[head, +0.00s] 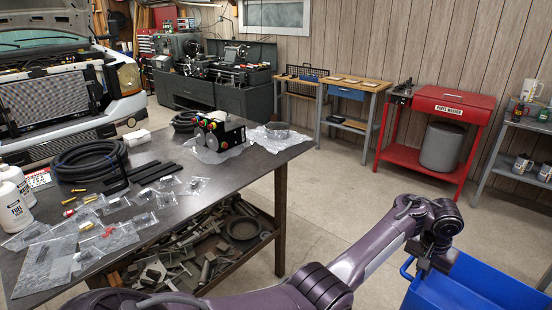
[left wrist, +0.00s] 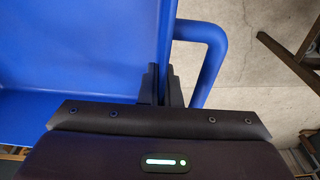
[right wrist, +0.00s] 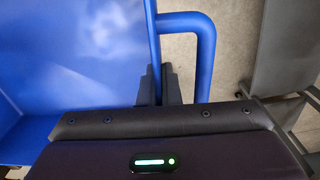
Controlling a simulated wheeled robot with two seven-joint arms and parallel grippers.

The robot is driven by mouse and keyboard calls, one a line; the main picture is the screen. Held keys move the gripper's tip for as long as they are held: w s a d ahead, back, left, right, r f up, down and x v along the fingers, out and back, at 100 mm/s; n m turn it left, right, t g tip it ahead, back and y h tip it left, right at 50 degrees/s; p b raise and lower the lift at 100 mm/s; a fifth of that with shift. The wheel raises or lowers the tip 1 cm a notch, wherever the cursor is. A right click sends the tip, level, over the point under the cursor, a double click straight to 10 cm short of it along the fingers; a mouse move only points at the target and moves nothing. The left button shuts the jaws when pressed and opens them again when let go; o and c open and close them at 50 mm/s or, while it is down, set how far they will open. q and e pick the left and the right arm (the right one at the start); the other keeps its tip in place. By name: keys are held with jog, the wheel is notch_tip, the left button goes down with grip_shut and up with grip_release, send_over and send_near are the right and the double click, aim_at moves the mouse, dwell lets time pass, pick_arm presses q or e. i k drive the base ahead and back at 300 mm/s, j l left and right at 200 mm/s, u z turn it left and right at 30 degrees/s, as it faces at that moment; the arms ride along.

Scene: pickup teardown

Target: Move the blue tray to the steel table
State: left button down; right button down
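The blue tray (head: 472,288) is at the lower right of the head view, in front of me, cut off by the frame edge. It also fills the left part of the left wrist view (left wrist: 70,50) and of the right wrist view (right wrist: 65,50). My left gripper (head: 425,268) is at its left side, its fingers (left wrist: 161,85) closed on the side wall beside the looped handle. My right gripper (right wrist: 158,85) has its fingers closed on the opposite wall, also beside a handle. The dark metal-topped table (head: 215,178), apparently the steel table, stands at the left.
The table holds black hoses (head: 88,162), small plastic bags, white bottles (head: 14,195) and a pump unit (head: 219,130). Its near right top is mostly bare. A red parts washer (head: 455,105) and grey shelving (head: 515,120) stand at the right. The floor between is clear.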

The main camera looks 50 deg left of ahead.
aim_at(243, 164)
jog(key=i+l, duration=0.1)
jog(key=i, duration=2.45)
jog(key=i+u, duration=0.1)
jog(key=u, duration=0.7)
jog(key=i+u, duration=0.15)
jog(key=u, duration=1.7)
jog(key=i+u, duration=0.2)
jog(key=u, duration=0.4)
jog(key=i, duration=0.8)
